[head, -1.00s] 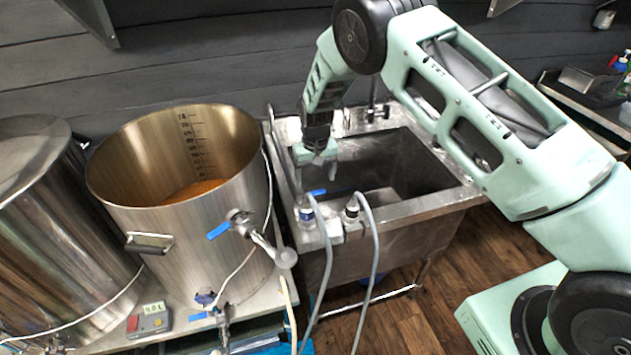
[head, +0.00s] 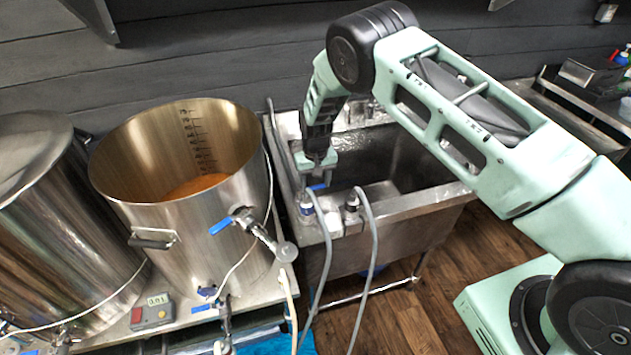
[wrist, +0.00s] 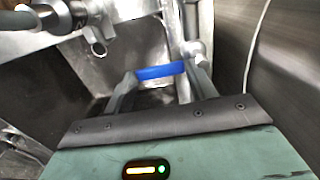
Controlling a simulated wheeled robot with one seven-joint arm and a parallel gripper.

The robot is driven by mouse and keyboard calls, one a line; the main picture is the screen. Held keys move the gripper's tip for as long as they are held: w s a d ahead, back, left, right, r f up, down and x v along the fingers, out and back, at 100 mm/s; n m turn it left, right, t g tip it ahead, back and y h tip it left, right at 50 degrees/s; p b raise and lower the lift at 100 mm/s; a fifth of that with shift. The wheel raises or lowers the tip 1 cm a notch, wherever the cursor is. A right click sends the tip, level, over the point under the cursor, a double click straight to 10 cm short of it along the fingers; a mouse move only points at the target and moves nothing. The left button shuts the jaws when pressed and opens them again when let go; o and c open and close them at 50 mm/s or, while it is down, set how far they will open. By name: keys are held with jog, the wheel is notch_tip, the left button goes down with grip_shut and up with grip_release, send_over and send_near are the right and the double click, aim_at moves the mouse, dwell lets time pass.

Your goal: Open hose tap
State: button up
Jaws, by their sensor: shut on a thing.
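The hose tap has a blue lever handle (head: 318,187) at the sink's near left corner, above a hose fitting (head: 307,207). My gripper (head: 318,180) points down over it. In the wrist view the blue handle (wrist: 160,71) spans crosswise between the two fingers of my gripper (wrist: 161,78), which are shut on it. The handle's middle is in plain sight there. In the head view my fingers partly cover the handle.
The steel sink (head: 425,207) lies right of the tap. A second hose fitting (head: 352,203) stands close by, and grey hoses (head: 370,260) hang in front.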

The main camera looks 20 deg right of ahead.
jog(key=shift+w+b, duration=0.1)
jog(key=shift+b, duration=0.2)
jog(key=w+a+n+b, duration=0.1)
jog(key=n+b, duration=0.3)
jog(key=w+a+n+b, duration=0.1)
jog(key=w+n+b, duration=0.1)
jog(key=n+b, duration=0.2)
jog(key=w+a+n+b, duration=0.1)
jog(key=n+b, duration=0.3)
jog(key=n, duration=0.1)
jog(key=shift+w+f+b, duration=0.1)
jog(key=shift+w+b, duration=0.2)
jog(key=shift+b, duration=0.1)
jog(key=shift+w+a+n+b, duration=0.1)
jog(key=shift+a+n+b, duration=0.35)
jog(key=shift+n, duration=0.75)
jog(key=shift+w+a+n+b, duration=0.15)
jog(key=shift+a+n, duration=0.35)
jog(key=shift+n, duration=0.7)
jog(key=shift+a, duration=0.1)
jog(key=o, duration=1.4)
jog(key=shift+r, duration=0.25)
notch_tip(320, 180, up, 17)
jog(key=b, duration=0.2)
jog(key=shift+r+b, duration=0.15)
jog(key=shift+b, duration=0.2)
